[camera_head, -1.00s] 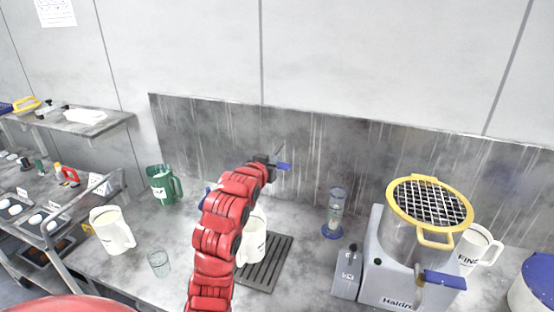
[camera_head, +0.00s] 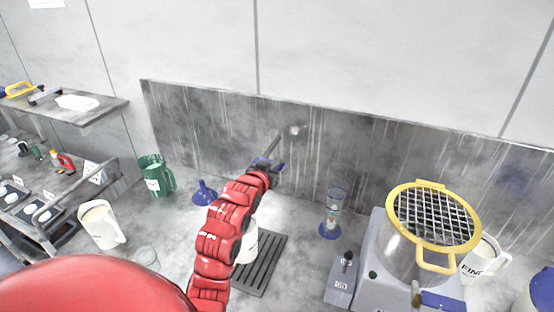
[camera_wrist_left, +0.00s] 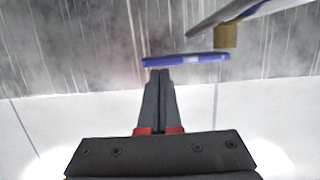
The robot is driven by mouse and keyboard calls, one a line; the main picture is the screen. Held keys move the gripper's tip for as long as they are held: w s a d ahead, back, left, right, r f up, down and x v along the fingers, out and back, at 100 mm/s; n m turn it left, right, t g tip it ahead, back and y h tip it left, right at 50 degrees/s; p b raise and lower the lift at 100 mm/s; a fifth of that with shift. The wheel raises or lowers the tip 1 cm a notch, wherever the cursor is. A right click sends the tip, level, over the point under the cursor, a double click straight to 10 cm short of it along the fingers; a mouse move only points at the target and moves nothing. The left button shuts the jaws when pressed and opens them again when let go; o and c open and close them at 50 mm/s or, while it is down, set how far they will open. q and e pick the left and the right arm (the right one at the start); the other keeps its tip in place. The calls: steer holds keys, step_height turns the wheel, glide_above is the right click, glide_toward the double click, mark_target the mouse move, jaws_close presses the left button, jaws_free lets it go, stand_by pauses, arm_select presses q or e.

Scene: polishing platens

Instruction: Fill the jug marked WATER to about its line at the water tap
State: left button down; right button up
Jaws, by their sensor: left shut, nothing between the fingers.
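A white jug (camera_head: 247,247) stands on the slotted drain grate (camera_head: 268,262), partly hidden behind my left arm; no label or fill line shows on it. The water tap comes out of the splashback as a grey spout (camera_head: 275,143) with a blue lever (camera_head: 279,166). The blue lever (camera_wrist_left: 185,60) also shows in the left wrist view, beside a brass fitting (camera_wrist_left: 225,36). My left gripper (camera_head: 264,164) is shut and empty, its fingertips (camera_wrist_left: 158,72) close against the lever; I cannot tell whether they touch. Water flow is not visible. My right gripper is out of view.
A blue-based cylinder (camera_head: 333,212), a Haldro machine with a yellow-rimmed sieve (camera_head: 433,216) and a jug marked FINE (camera_head: 481,259) stand right.

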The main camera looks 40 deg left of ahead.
arm_select(q)
steer(key=f+m+b, duration=0.1)
steer(key=b, duration=0.2)
steer(key=f+m+y+b, duration=0.1)
steer(key=b, duration=0.2)
steer(key=f+m+b, duration=0.1)
steer(key=b, duration=0.2)
steer(key=shift+d+y, duration=0.25)
steer(key=shift+y, duration=0.05)
steer(key=shift+r, duration=0.1)
stand_by(3.6)
steer(key=s+d+r+p, duration=0.4)
steer(key=s+p, duration=0.5)
steer(key=p, duration=0.5)
steer(key=shift+r, duration=1.05)
